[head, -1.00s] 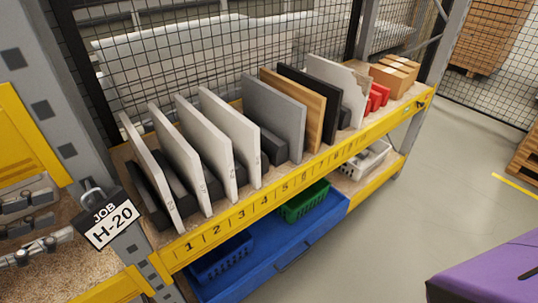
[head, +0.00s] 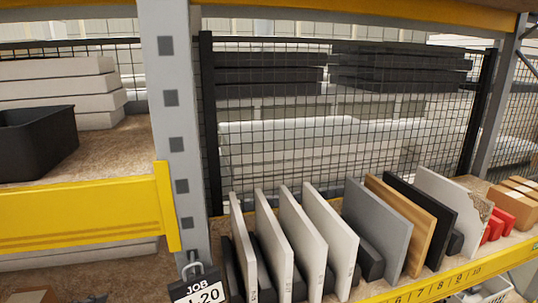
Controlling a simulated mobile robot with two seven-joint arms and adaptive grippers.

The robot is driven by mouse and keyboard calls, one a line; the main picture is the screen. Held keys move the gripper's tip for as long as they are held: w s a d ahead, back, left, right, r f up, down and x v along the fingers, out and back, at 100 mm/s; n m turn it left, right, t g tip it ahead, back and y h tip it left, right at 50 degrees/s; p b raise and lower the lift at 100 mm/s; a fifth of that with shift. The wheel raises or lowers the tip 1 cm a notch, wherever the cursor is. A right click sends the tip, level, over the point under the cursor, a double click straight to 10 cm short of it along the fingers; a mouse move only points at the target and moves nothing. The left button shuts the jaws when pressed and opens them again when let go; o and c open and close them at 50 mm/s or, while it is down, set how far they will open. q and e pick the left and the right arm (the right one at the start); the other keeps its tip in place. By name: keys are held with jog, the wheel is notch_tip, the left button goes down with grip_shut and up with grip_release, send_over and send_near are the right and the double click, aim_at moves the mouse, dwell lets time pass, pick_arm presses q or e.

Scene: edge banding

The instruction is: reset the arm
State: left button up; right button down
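Neither of my grippers nor my arms shows in the head view. A shelf with a yellow numbered front edge (head: 440,284) holds upright panels in black holders. Several white panels (head: 330,240) stand at the left. To their right are a grey panel (head: 376,228), a wood-coloured panel (head: 412,222), a black panel (head: 430,212) and a pale panel with a rough, broken-looking edge (head: 453,205). A tag reading JOB and partly "L-20" or "H-20" (head: 198,292) hangs on the grey upright at the bottom.
A grey rack upright (head: 168,60) stands left of the panels. A black bin (head: 35,142) sits on the left shelf beside stacked white boards (head: 60,85). Wire mesh (head: 300,130) closes the back. Red pieces (head: 495,226) and cardboard boxes (head: 515,203) are at the right.

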pick_arm(q)
jog(key=s+a+f+n+y, duration=0.1)
jog(key=s+f, duration=0.2)
jog(key=f, duration=0.3)
jog(key=s+f+n+y, duration=0.2)
jog(key=s+f, duration=0.2)
jog(key=f, duration=0.2)
jog(key=s+d+f+n+g+p, duration=0.2)
jog(key=s+d+f+n+g, duration=0.1)
jog(key=s+d+f, duration=1.2)
jog(key=s+d, duration=0.2)
jog(key=s, duration=0.1)
jog(key=shift+s+f+y+p, duration=0.15)
jog(key=shift+f+y+p, duration=0.05)
jog(key=shift+y+p, duration=0.2)
pick_arm(e)
jog(key=r, duration=0.3)
jog(key=shift+w+a, duration=0.3)
jog(key=shift+w, duration=0.1)
jog(key=shift+w+a+r, duration=0.2)
jog(key=shift+w, duration=0.35)
jog(key=shift+s, duration=0.1)
jog(key=shift+s+d+f, duration=0.15)
jog(key=shift+s+d, duration=0.05)
jog(key=shift+s, duration=0.25)
